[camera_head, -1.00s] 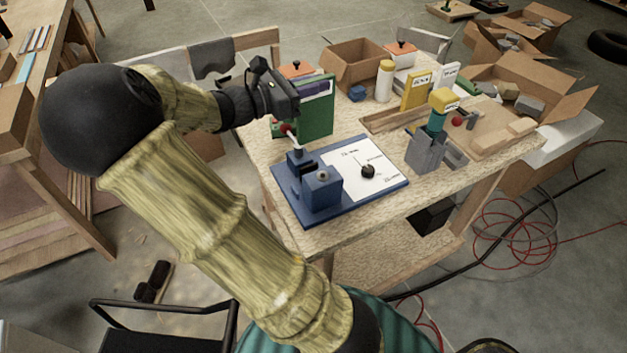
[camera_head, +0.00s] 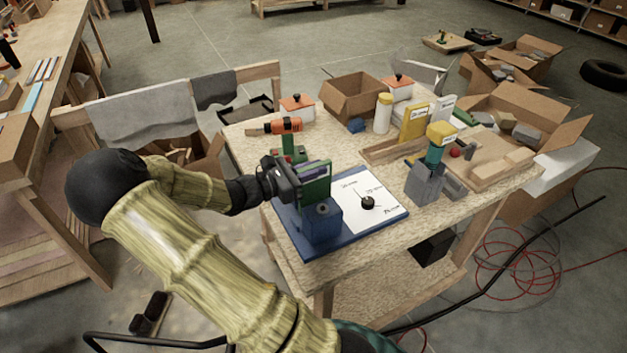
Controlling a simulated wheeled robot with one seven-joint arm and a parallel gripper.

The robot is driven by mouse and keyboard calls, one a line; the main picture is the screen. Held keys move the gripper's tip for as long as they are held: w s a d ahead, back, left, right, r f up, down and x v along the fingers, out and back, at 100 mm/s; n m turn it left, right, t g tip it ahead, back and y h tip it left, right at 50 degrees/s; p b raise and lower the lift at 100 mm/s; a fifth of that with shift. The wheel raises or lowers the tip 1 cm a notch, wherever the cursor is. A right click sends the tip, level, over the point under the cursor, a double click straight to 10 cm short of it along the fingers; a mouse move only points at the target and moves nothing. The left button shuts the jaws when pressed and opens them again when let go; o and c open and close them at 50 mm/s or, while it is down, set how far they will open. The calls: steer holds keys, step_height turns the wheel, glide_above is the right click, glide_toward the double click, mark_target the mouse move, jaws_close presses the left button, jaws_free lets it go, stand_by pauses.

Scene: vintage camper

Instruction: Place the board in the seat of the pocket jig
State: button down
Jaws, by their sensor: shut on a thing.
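The green board (camera_head: 322,192) is upright, with a purple part near its top edge. My gripper (camera_head: 293,181) is shut on its left side. The board is over the left part of the blue pocket jig (camera_head: 358,232), just behind the front blue block (camera_head: 322,222). That block hides the board's lower edge, so I cannot tell whether it is in the seat or above it. The seat and the jig's rear block are hidden by the board and my gripper.
A white sheet with a black knob (camera_head: 367,202) is on the jig's right half. A grey block holder with a teal and yellow tool (camera_head: 436,150) stands right. Front-right tabletop is clear.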

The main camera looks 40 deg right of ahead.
mark_target(331, 175)
steer(key=shift+f, duration=2.15)
steer(key=c, duration=1.4)
jaws_free()
steer(key=shift+c, duration=0.2)
steer(key=shift+r, duration=0.1)
steer(key=shift+r, duration=0.15)
steer(key=b+v, duration=0.2)
steer(key=v, duration=1)
